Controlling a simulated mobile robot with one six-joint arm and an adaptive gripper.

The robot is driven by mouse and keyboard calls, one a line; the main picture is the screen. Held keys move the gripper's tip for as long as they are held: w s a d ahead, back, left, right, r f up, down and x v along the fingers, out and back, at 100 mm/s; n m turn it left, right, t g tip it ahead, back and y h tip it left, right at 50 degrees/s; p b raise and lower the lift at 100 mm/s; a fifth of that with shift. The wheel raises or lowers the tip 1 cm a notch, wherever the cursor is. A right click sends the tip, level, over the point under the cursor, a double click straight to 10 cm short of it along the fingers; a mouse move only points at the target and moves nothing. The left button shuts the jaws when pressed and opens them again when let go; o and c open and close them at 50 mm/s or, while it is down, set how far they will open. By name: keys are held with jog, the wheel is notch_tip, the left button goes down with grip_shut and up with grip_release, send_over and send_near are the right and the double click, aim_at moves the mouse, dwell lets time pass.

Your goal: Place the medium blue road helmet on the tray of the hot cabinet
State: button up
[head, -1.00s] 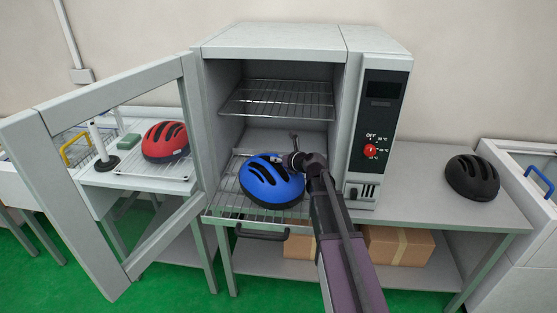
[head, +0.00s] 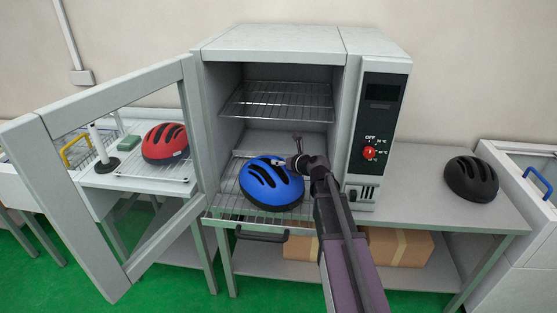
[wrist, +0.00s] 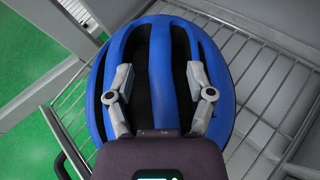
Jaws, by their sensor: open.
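The blue road helmet (head: 268,186) rests on the pulled-out wire tray (head: 234,214) of the hot cabinet (head: 270,45), whose door stands open. In the wrist view the helmet (wrist: 160,30) fills the middle, above the wire tray (wrist: 262,85). My gripper (head: 296,163) is at the helmet's right upper side in the head view. In the wrist view my gripper (wrist: 160,85) has its two fingers apart over the helmet's vents. Whether the fingertips touch the shell cannot be told.
The open door (head: 100,100) stands to the left. A red helmet (head: 166,142) sits on a wire rack at left; a black helmet (head: 471,179) sits on the right bench. An upper wire shelf (head: 278,100) spans the cabinet. Cardboard boxes (head: 398,246) lie below.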

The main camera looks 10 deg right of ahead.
jog(key=p+v, duration=0.3)
jog(key=v, duration=0.7)
dwell(0.4)
jog(key=s+a+f+n+g, duration=0.2)
jog(key=s+n, duration=0.1)
jog(key=n, duration=0.3)
jog(key=s+a+f+n+g+h, duration=0.1)
jog(key=s+a+f+n+g, duration=0.1)
jog(key=n, duration=0.3)
jog(key=s+a+f+n+g, duration=0.2)
jog(key=s+f+n, duration=0.2)
jog(key=s+n, duration=0.1)
jog(key=shift+a+n+g+h, duration=0.3)
jog(key=shift+a+n+g, duration=0.1)
jog(key=shift+n, duration=0.4)
jog(key=s+f+n+g+h, duration=0.1)
jog(key=s+n+g+h, duration=0.1)
jog(key=s+n, duration=0.3)
jog(key=s+d+f+n+g+h, duration=0.1)
jog(key=s+f+n+g+h, duration=0.1)
jog(key=s+n, duration=0.4)
jog(key=shift+d+f+n+g+h, duration=0.25)
jog(key=shift+n+g+h, duration=0.25)
jog(key=shift+n, duration=1.4)
